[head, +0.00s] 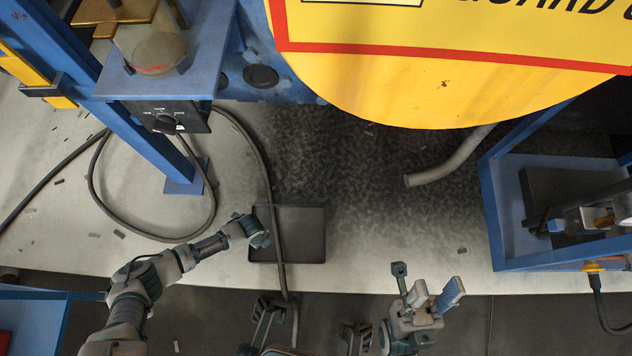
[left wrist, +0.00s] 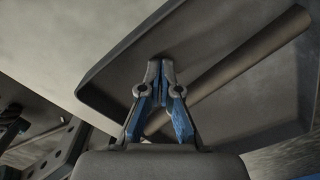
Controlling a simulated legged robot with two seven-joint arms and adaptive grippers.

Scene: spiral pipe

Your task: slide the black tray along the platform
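The black tray (head: 303,222) lies flat on the pale platform (head: 365,275), near its front edge. My left gripper (head: 262,236) is at the tray's left side, with its fingertips over or against the rim. In the left wrist view its fingers (left wrist: 161,66) are drawn together in front of the tray (left wrist: 240,70). I see nothing between them, and I cannot tell whether they touch the tray. My right gripper (head: 428,283) is open and empty, in front of the platform, to the right of the tray.
A grey hose (head: 272,185) loops over the platform and crosses the tray. A pipe end (head: 440,170) sticks out under the yellow sign (head: 400,85). Blue frames stand left (head: 150,140) and right (head: 500,220). Dark grit and small debris lie behind the tray.

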